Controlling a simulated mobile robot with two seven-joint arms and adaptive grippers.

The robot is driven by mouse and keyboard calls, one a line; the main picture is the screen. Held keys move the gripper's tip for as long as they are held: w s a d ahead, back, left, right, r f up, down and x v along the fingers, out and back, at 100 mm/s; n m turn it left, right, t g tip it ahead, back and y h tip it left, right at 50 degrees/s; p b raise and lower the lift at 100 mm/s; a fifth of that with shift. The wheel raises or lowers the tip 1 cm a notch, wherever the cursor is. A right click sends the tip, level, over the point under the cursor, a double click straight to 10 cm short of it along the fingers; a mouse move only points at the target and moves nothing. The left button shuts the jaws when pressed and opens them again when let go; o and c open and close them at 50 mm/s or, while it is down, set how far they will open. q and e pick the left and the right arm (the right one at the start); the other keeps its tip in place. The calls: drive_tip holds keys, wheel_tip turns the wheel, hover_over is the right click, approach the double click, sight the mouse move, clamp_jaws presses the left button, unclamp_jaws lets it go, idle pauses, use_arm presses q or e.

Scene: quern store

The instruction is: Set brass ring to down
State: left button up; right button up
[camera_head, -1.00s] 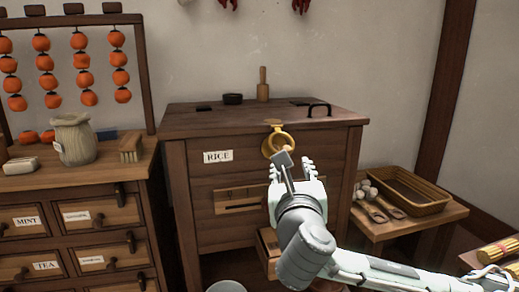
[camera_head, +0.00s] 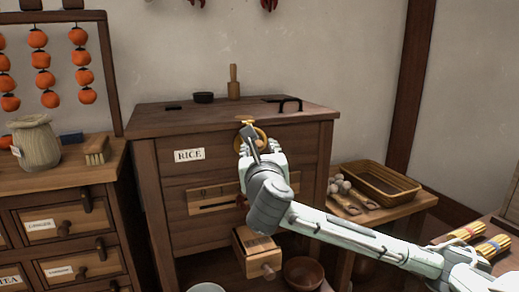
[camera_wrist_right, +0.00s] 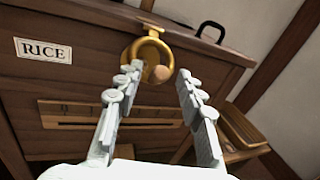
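The brass ring (camera_head: 263,133) is on the upper front of the wooden chest labelled RICE, under a small brass mount (camera_head: 247,122). My right gripper (camera_head: 259,149) is just in front of it and hides its lower part in the head view. In the right wrist view the ring (camera_wrist_right: 129,52) shows face-on, with a round wooden knob (camera_wrist_right: 160,74) at its lower right. The right gripper's fingers (camera_wrist_right: 158,76) are spread wide with nothing between them; the ring is beyond the tips. I cannot tell whether they touch it. My left gripper is in neither view.
The RICE chest (camera_head: 167,214) has a slotted panel and a small pulled-out drawer (camera_head: 268,270) below. A black handle (camera_head: 291,101) is on its lid. A woven tray (camera_head: 375,183) stands on a low table at right. A drawer cabinet (camera_head: 75,178) stands at left.

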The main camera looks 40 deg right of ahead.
clamp_jaws()
drive_tip(key=shift+f, duration=0.2)
idle(0.4)
